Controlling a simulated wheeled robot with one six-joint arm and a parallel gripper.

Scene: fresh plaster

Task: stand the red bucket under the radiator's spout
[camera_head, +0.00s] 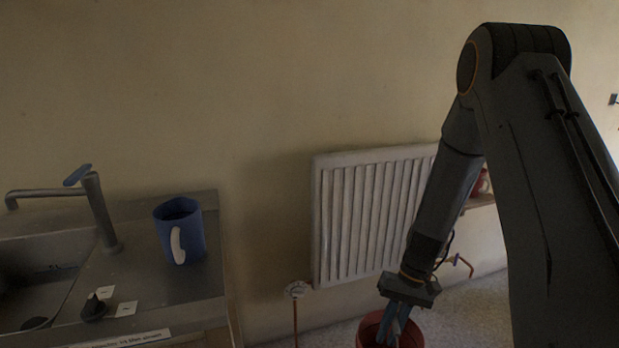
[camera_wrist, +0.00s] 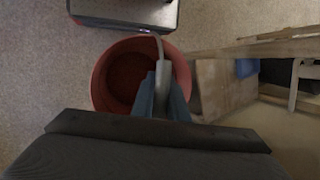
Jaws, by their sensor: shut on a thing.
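The red bucket (camera_head: 371,326) is at the bottom of the head view, below and in front of the radiator's lower edge, partly hidden by my gripper and cut by the frame. My gripper (camera_head: 399,330) points down over it. In the wrist view, the bucket (camera_wrist: 101,86) is seen from above, its inside looking empty. My gripper (camera_wrist: 163,98) is shut on its thin grey handle (camera_wrist: 161,48) at the bucket's right side. The white ribbed radiator (camera_head: 345,225) hangs on the wall. A copper pipe with a reddish end (camera_head: 462,262) shows at its lower right, likely the spout.
A valve on a copper pipe (camera_head: 297,290) is at the radiator's lower left. A sink counter (camera_head: 150,285) with a blue mug (camera_head: 181,232) and a tap (camera_head: 100,215) stands left. Wooden furniture (camera_wrist: 222,90) is close right of the bucket in the wrist view. Speckled floor (camera_wrist: 40,70) is clear left.

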